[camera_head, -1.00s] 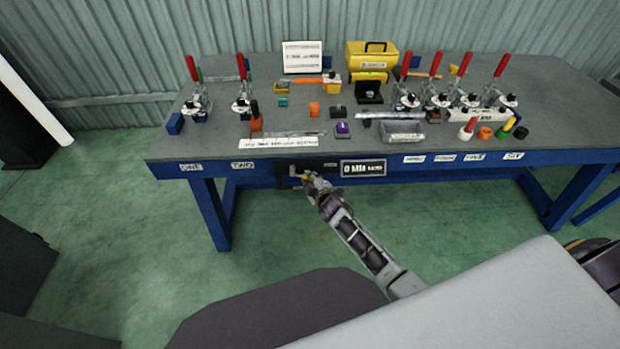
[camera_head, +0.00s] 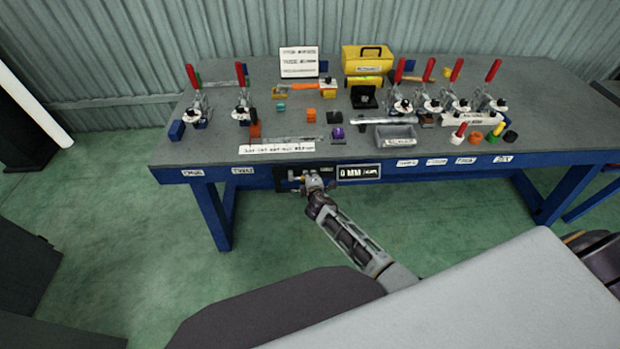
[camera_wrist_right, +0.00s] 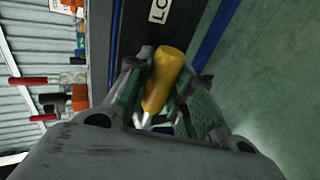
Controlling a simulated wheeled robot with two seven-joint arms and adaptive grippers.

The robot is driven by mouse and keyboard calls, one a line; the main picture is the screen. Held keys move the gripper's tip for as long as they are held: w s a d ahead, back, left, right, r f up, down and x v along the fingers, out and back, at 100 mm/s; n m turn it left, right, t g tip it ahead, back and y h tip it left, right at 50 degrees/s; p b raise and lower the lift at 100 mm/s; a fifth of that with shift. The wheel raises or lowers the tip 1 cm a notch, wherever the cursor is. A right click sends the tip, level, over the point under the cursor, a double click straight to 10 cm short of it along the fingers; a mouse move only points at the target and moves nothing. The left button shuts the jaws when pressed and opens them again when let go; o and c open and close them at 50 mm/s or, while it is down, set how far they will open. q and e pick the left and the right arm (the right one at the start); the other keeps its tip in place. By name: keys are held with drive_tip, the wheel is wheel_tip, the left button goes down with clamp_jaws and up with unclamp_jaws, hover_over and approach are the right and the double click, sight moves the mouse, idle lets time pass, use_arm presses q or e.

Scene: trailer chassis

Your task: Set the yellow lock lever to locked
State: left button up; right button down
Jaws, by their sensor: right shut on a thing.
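The yellow lock lever shows in the right wrist view (camera_wrist_right: 163,78) as a yellow handle between the fingers of my right gripper (camera_wrist_right: 160,90), which is shut on it. In the head view my right gripper (camera_head: 312,182) is at the black panel (camera_head: 322,169) on the table's front edge and hides most of the lever. My left gripper is not in view.
The grey table (camera_head: 380,148) carries red-handled clamps, a yellow toolbox (camera_head: 366,60), a grey bin (camera_head: 395,136) and several small blocks. The green floor in front is clear.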

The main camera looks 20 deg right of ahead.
drive_tip(key=shift+a, duration=0.1)
drive_tip(key=c, duration=1.2)
unclamp_jaws()
drive_tip(key=shift+c, duration=0.2)
drive_tip(key=shift+s+r, duration=0.1)
drive_tip(key=shift+s, duration=0.05)
drive_tip(key=v, duration=1.1)
drive_tip(key=shift+s+r, duration=0.15)
drive_tip(key=shift+s, duration=0.15)
drive_tip(key=shift+a, duration=0.1)
